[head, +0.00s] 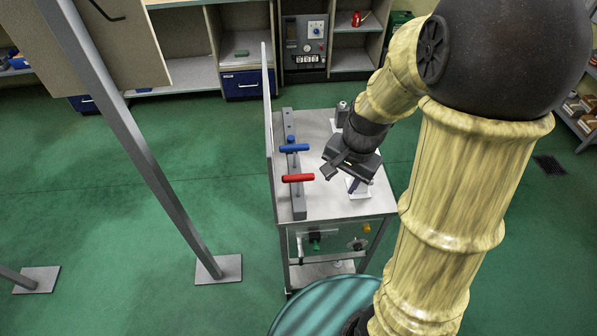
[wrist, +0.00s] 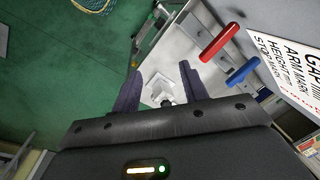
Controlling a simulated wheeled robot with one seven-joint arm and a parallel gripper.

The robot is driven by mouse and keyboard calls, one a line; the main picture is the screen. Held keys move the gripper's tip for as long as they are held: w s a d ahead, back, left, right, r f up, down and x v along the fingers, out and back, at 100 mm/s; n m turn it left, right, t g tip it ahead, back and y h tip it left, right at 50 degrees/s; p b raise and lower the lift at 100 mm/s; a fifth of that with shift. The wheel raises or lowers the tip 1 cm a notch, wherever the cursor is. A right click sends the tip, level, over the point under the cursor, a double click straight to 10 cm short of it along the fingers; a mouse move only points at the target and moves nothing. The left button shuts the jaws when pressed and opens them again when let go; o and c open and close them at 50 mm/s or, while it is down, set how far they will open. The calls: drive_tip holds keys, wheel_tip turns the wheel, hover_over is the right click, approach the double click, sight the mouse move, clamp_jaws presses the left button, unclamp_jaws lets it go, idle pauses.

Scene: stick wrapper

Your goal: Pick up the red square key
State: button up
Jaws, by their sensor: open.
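The red key (head: 298,178) shows as a red bar handle on the grey rail along the left side of the cart top; its square end is hidden. It also shows in the wrist view (wrist: 219,41), up and right of the fingers. My gripper (head: 340,178) is open and empty, above the cart top and just right of the red handle, apart from it. In the wrist view, the gap between my fingers (wrist: 160,72) faces a small white fixture (wrist: 159,88) on the cart, not the red handle.
A blue handle (head: 294,148) sits behind the red one on the same grey rail (head: 298,204). An upright panel (head: 269,125) stands along the cart's left edge. The cart top (head: 330,207) is bare near its front. Shelves stand at the back; the green floor at left is mostly open.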

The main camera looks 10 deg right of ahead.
sight(299, 176)
drive_tip(key=w+a+r+m+y+p, duration=0.1)
drive_tip(key=w+r+m+p, duration=0.1)
drive_tip(key=w+m, duration=0.2)
drive_tip(key=w+a+r+m+g+y+p, duration=0.1)
drive_tip(key=w+r+m+y+p, duration=0.1)
drive_tip(key=w+m, duration=0.3)
drive_tip(key=shift+a+r+m+p, duration=0.25)
drive_tip(key=shift+r+m+p, duration=0.15)
drive_tip(key=shift+m+p, duration=0.25)
drive_tip(key=shift+f, duration=0.1)
drive_tip(key=p+x, duration=0.1)
drive_tip(key=x, duration=1.1)
drive_tip(key=shift+a+p, duration=0.2)
drive_tip(key=shift+p, duration=0.2)
drive_tip(key=shift+p+x, duration=0.9)
drive_tip(key=shift+x, duration=1.65)
drive_tip(key=shift+w+a, duration=0.15)
drive_tip(key=shift+a, duration=0.05)
